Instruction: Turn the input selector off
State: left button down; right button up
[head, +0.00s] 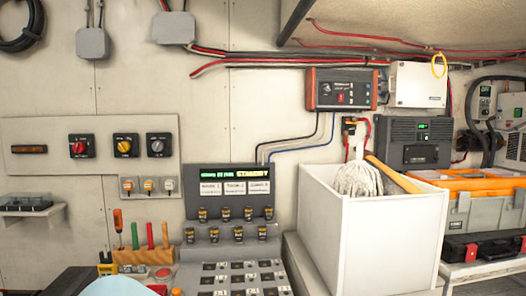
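Three dark rotary switches sit in a row on the pale wall panel (22,135) at the left: one with a red knob (79,147), one with a yellow knob (124,147) and one with a grey knob (157,146). Their labels are too small to read, so I cannot tell which is the input selector or what position each is in. A grey console (229,215) stands right of the panel, with a lit display reading "STANDBY" and several knobs below it. Neither of my grippers shows in the head view.
A white bin (375,240) holding a mop head (357,180) stands at the right front. A rack of screwdrivers (140,256) stands below the switches. An orange-lidded toolbox (465,188) is far right. The space directly before the switches looks clear.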

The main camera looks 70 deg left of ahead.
aim_at(158, 146)
jog(key=u, duration=2.9)
